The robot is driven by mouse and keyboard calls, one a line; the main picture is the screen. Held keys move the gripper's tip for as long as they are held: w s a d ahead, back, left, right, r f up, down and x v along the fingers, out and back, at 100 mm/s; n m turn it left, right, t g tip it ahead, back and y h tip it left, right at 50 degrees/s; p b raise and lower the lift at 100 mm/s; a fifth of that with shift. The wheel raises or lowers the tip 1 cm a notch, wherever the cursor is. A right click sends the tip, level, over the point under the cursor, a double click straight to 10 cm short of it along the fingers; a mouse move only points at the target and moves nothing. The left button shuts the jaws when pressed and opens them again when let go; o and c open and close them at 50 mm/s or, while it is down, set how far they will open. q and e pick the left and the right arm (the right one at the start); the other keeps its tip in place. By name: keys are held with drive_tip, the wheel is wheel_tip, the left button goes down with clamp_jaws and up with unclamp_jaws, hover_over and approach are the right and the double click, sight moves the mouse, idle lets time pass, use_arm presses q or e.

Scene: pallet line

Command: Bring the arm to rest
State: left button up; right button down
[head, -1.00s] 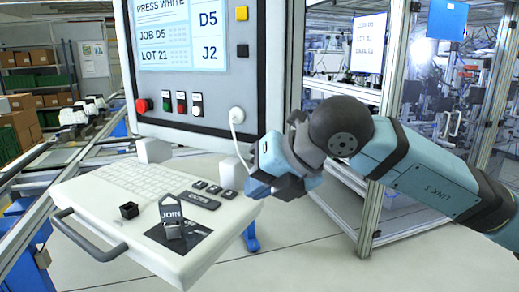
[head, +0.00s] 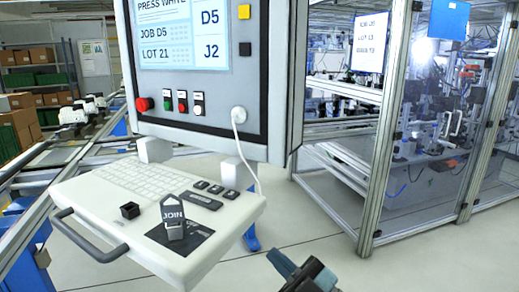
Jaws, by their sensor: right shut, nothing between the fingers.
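My right gripper (head: 298,272) shows only in part at the bottom edge of the head view, right of the keyboard shelf. It is shut and empty, and touches nothing that I can see. The rest of my right arm is out of the picture. My left gripper is not in view.
A keyboard shelf (head: 86,210) with a front handle bears a grey JOIN tag (head: 173,222) and a small black cube (head: 129,210). Above it hangs a control panel (head: 215,122) with buttons and a cable. A framed glass cell (head: 375,170) stands at right. The floor between is clear.

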drive_tip(key=s+d+f+m+t+h, duration=0.1)
drive_tip(key=d+f+m+h, duration=0.2)
drive_tip(key=f+m+h, duration=0.3)
drive_tip(key=s+d+f+m+t+h, duration=0.1)
drive_tip(key=d+f+m+t+h, duration=0.2)
drive_tip(key=f, duration=0.6)
drive_tip(key=s+d+f+m+h, duration=0.1)
drive_tip(key=d+f+m+h, duration=0.35)
drive_tip(key=f, duration=0.25)
drive_tip(key=s+d+f+m+g+h, duration=0.2)
drive_tip(key=s+f+g, duration=0.1)
drive_tip(key=s+f, duration=0.45)
drive_tip(key=s+d+f+m+g+h, duration=0.2)
drive_tip(key=s+d+f+g, duration=0.1)
drive_tip(key=s+f, duration=0.5)
wheel_tip(320, 180, up, 11)
drive_tip(key=p, duration=1.3)
drive_tip(key=shift+w+d+p, duration=0.35)
drive_tip(key=shift+w, duration=0.05)
